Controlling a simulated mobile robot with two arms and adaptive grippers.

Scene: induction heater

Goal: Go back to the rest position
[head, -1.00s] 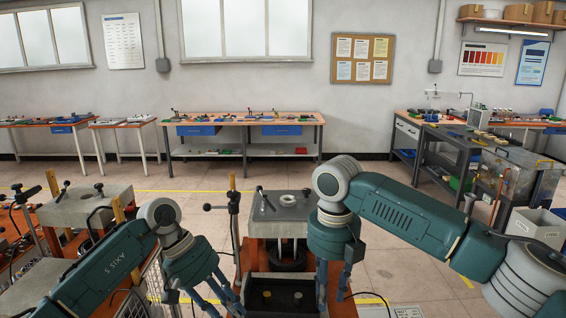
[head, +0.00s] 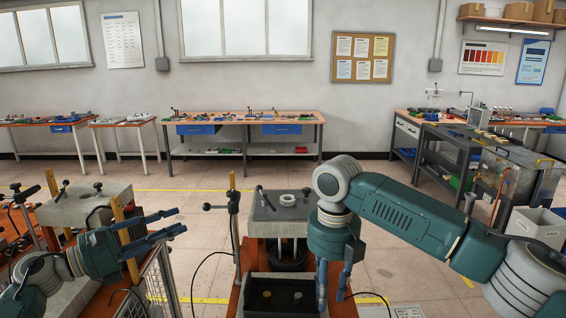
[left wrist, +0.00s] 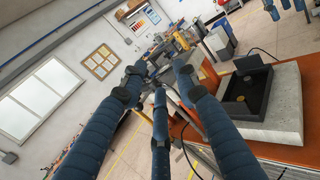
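My left gripper (head: 168,224) is at the left in the head view, raised above the left bench, its fingers pointing right. Its fingers are spread apart and hold nothing; in the left wrist view the fingers (left wrist: 160,95) also show with nothing between them. My right gripper (head: 334,285) points down beside the right side of the black tray in the head view. Its fingers appear apart, with nothing seen between them.
A grey heater block (head: 265,212) with a pale ring (head: 287,199) on top stands in the middle. In front of it is a black tray (head: 283,312) with small round pieces inside. Another grey block (head: 78,209) stands at the left. Open floor (head: 205,260) lies between them.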

